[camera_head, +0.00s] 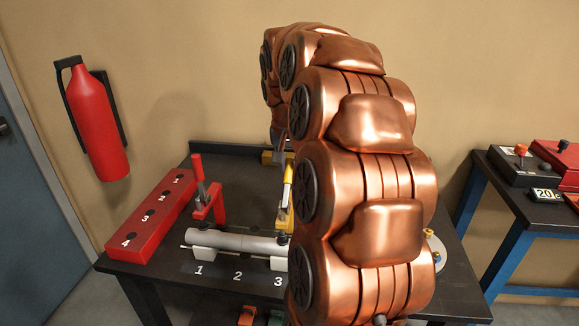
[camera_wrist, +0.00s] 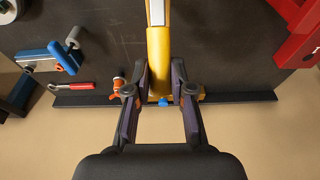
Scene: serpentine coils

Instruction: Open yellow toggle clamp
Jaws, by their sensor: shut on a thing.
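The yellow toggle clamp (camera_head: 286,192) stands on the dark table behind the grey cylinder, partly hidden by my arm in the head view. In the wrist view its yellow handle (camera_wrist: 159,48) runs up from between my fingers, with a pale strip along its upper part. My gripper (camera_wrist: 161,72) is shut on this yellow handle, with one finger on each side. The gripper is mostly hidden behind my copper arm in the head view.
A red toggle clamp (camera_head: 208,190) stands left of the yellow one. A grey cylinder (camera_head: 235,243) lies in front on white supports. A red numbered block (camera_head: 150,215) is at the table's left. A blue clamp (camera_wrist: 48,60) shows in the wrist view.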

